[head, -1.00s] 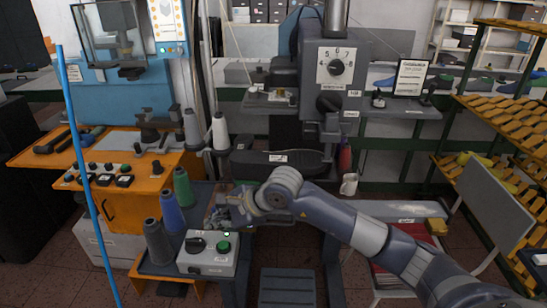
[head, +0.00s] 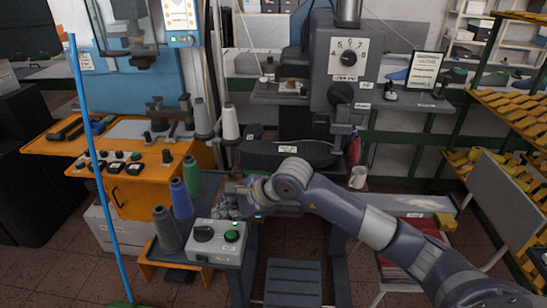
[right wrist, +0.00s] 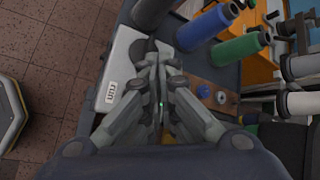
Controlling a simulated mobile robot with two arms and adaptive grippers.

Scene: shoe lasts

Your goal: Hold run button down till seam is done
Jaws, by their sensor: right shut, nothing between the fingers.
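A grey control box (head: 212,256) with a dark knob (head: 203,233) and a green button (head: 232,236) stands on a low bench at lower centre-left. My right gripper (head: 226,207) is just behind the box in the head view; both knob and button show clear of it there. In the right wrist view its shut, empty fingers (right wrist: 154,62) reach over the box edge, beside a label reading RUN (right wrist: 111,91). They hide the green button in that view. I cannot tell whether the fingertips touch the box. The grey machine (head: 345,85) with numbered dials stands behind. My left gripper is out of view.
Grey, blue and green thread cones (head: 180,198) stand close left of the box. A blue pole (head: 96,170) rises at left before an orange cabinet (head: 118,187). Floor shows in front.

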